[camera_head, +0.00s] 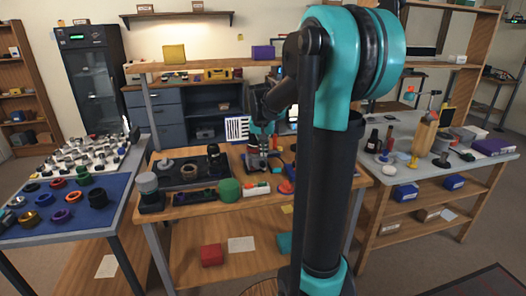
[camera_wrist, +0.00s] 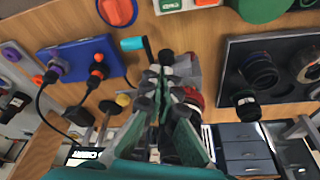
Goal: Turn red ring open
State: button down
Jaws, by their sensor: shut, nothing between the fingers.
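A dark red band (camera_wrist: 195,97), seemingly the red ring, shows beside my fingers in the wrist view on a grey-white cylindrical part (camera_wrist: 186,66). My fingers partly cover it, and I cannot tell whether they touch it. My gripper (camera_wrist: 165,82) is shut with nothing between its fingers. In the head view my gripper (camera_head: 259,163) is low over the middle bench; the banded part cannot be made out there. A separate small red ring (camera_head: 32,187) lies on the blue mat (camera_head: 60,226) at the left.
A dark tray (camera_head: 183,182) with round parts lies left of my gripper on the bench. A green round piece (camera_head: 229,190) stands near the front edge.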

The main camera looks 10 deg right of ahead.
jog(key=shift+w+a, duration=0.1)
jog(key=shift+a, duration=0.05)
jog(key=shift+w+a, duration=0.4)
jog(key=shift+a, duration=0.1)
